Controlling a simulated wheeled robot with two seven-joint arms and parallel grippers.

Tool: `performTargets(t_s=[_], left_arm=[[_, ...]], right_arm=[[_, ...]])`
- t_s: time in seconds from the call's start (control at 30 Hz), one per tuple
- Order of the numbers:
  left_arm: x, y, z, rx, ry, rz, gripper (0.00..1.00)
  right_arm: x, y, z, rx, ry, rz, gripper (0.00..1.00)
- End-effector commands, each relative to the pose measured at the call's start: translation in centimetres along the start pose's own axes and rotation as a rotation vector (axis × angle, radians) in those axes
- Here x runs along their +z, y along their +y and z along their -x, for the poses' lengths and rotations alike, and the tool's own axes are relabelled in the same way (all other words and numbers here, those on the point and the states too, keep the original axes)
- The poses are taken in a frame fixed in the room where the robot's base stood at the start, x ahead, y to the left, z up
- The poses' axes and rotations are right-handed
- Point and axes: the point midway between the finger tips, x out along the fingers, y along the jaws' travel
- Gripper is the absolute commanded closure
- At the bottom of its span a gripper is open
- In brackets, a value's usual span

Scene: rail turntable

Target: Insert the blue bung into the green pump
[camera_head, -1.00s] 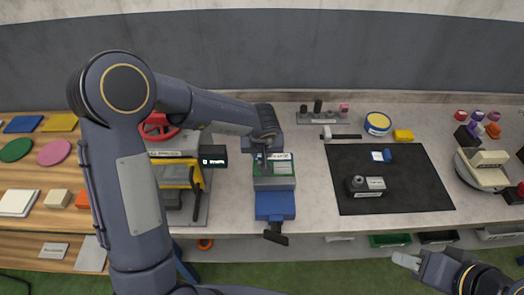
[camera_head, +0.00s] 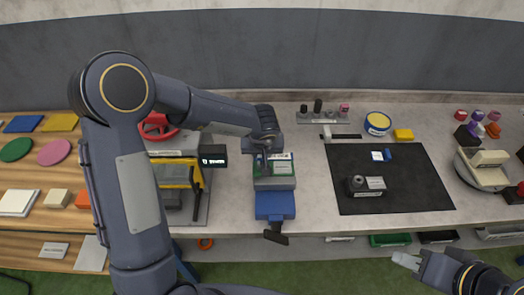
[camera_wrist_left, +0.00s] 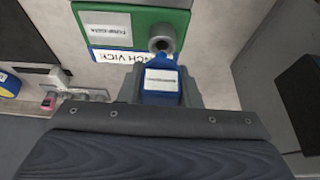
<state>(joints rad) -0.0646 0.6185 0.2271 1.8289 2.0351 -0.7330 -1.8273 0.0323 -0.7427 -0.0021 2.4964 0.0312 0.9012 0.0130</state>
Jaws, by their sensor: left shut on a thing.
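The green pump (camera_wrist_left: 117,30) with a white label sits in the bench vice and has a round grey port (camera_wrist_left: 162,38) at its right edge. In the head view the pump (camera_head: 282,169) is partly covered by my left arm. My left gripper (camera_wrist_left: 161,90) is shut on the blue bung (camera_wrist_left: 162,78), which carries a white label. The bung's narrow end is close to the port; I cannot tell whether they touch. In the head view my left gripper (camera_head: 267,151) is just over the pump, and the bung is not clear there. My right gripper (camera_head: 405,261) is low at the right, away from the bench; its jaw opening is unclear.
The blue vice (camera_head: 275,205) juts from the bench front. Right of it is a black mat (camera_head: 410,180) with a dark device (camera_head: 366,186) and a small blue labelled piece (camera_head: 381,156). A hammer (camera_head: 340,136) and a yellow-blue tin (camera_head: 377,123) lie behind. A yellow-framed machine (camera_head: 178,174) stands left.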

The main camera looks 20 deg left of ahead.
Motion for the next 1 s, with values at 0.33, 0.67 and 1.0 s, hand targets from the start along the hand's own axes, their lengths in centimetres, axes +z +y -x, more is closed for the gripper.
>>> performTargets(t_s=[0.33, 0.67, 1.0], left_arm=[[0.4, 0.0, -0.9, -0.001, -0.001, 0.000, 0.97], [0.7, 0.0, -1.6, 0.000, -0.001, 0.000, 0.97], [1.0, 0.0, -2.4, -0.001, -0.001, 0.000, 0.97]], right_arm=[[0.0, 0.0, 0.0, 0.000, 0.000, 0.000, 0.65], [0.0, 0.0, 0.0, 0.000, 0.000, 0.000, 0.65], [0.0, 0.0, 0.0, 0.000, 0.000, 0.000, 0.65]])
